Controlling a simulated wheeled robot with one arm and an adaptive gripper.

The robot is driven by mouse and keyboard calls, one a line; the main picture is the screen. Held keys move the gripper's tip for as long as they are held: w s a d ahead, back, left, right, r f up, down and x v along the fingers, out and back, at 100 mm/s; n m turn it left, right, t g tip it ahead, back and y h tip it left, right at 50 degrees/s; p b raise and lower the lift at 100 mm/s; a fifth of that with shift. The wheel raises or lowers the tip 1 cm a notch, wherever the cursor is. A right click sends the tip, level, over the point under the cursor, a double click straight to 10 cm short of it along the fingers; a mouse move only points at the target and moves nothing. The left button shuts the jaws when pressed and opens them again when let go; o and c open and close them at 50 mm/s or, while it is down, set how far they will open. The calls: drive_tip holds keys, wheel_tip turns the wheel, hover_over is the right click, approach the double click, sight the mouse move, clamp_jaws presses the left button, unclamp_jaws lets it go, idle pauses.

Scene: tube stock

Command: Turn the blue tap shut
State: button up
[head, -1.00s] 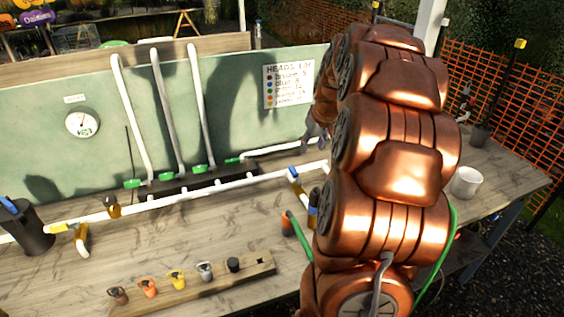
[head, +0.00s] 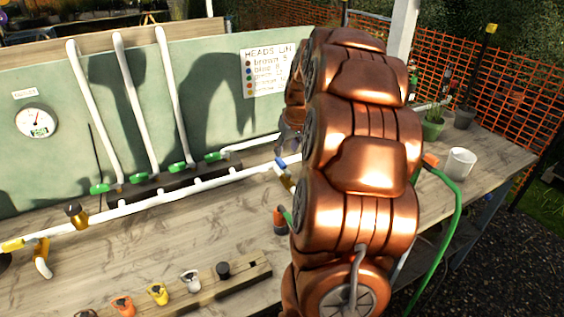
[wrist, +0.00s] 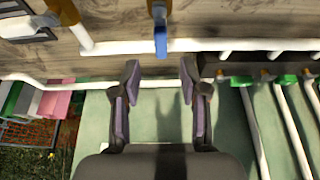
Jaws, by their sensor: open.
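The blue tap (head: 281,163) has a blue lever and a brass body on the white pipe, just left of my copper arm in the head view. In the wrist view the blue tap (wrist: 161,42) lies ahead of my gripper (wrist: 160,72), between the lines of its two fingers. Its lever lies across the white pipe (wrist: 205,45), in line with the brass body. My gripper is open and empty, with the fingertips apart from the lever. In the head view my gripper (head: 289,140) is mostly hidden behind my arm.
Green taps (head: 180,167) and upright white pipes stand along the green back board (head: 215,100). A yellow-handled tap (head: 14,244) is at far left. Several coloured heads (head: 157,293) sit on a wooden strip in front. A white cup (head: 460,163) and green hose (head: 452,215) are at right.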

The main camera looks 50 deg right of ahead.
sight(282, 162)
drive_tip(key=shift+p+x, duration=1.05)
drive_tip(key=shift+x, duration=2.5)
drive_tip(key=shift+c, duration=0.2)
clamp_jaws()
